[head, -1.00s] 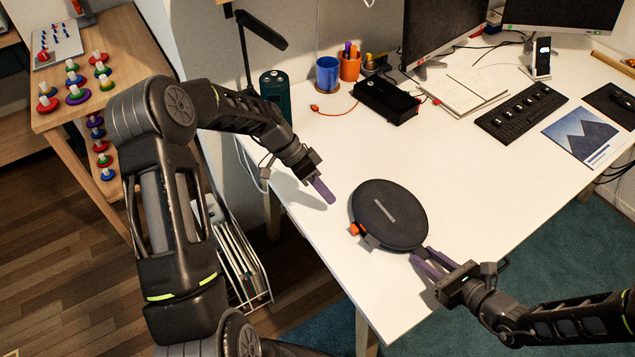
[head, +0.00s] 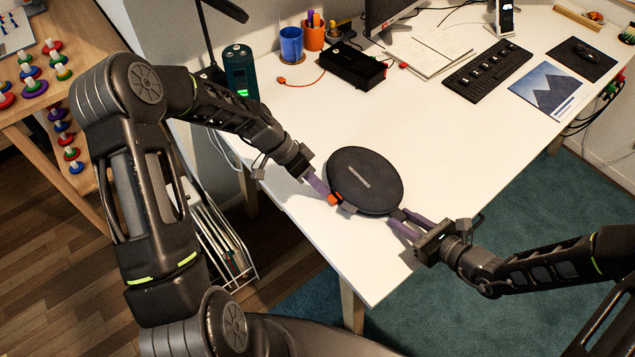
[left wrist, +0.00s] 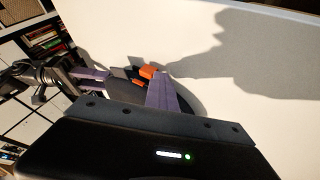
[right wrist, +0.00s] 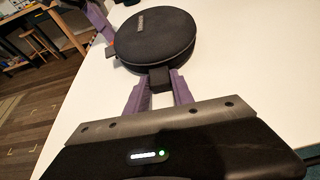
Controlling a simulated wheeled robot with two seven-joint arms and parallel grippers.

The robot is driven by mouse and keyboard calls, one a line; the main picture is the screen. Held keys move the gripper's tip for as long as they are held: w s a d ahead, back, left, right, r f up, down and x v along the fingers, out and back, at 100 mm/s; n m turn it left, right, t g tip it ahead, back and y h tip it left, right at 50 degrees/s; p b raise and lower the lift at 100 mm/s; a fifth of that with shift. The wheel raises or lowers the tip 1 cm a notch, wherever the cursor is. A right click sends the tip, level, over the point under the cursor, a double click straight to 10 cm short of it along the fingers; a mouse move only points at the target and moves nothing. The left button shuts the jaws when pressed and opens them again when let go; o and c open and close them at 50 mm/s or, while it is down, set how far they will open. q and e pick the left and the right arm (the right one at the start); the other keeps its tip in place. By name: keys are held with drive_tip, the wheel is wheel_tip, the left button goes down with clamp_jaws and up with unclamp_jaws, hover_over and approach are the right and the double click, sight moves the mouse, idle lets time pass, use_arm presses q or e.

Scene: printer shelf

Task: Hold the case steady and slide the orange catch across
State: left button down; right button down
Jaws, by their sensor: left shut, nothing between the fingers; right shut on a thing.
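The round dark case (head: 366,180) lies on the white desk near its front edge and also shows in the right wrist view (right wrist: 155,38). The orange catch (head: 334,199) sits on the case's left rim and shows in the left wrist view (left wrist: 148,72). My left gripper (head: 325,192) is shut and empty, its fingertips right beside the catch; I cannot tell whether they touch it. My right gripper (head: 397,220) is shut on a dark tab (right wrist: 160,79) at the case's near-right rim. In the left wrist view the case is mostly hidden behind my left gripper.
A black box (head: 352,67), a blue cup (head: 291,45), an orange cup (head: 313,36) and a dark green canister (head: 240,72) stand at the back. A keyboard-like device (head: 487,70) lies at the right. The desk (head: 440,150) right of the case is clear.

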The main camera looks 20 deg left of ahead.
use_arm(q)
drive_tip(key=shift+s+d, duration=0.35)
drive_tip(key=shift+d, duration=0.2)
drive_tip(key=a, duration=0.1)
drive_tip(key=w+a, duration=0.2)
drive_tip(key=a, duration=0.1)
drive_tip(key=shift+w+r, duration=0.15)
drive_tip(key=shift+w, duration=0.1)
drive_tip(key=v, duration=0.9)
drive_tip(key=shift+r, duration=0.25)
drive_tip(key=shift+s+a, duration=0.15)
use_arm(e)
drive_tip(key=c, duration=1)
unclamp_jaws()
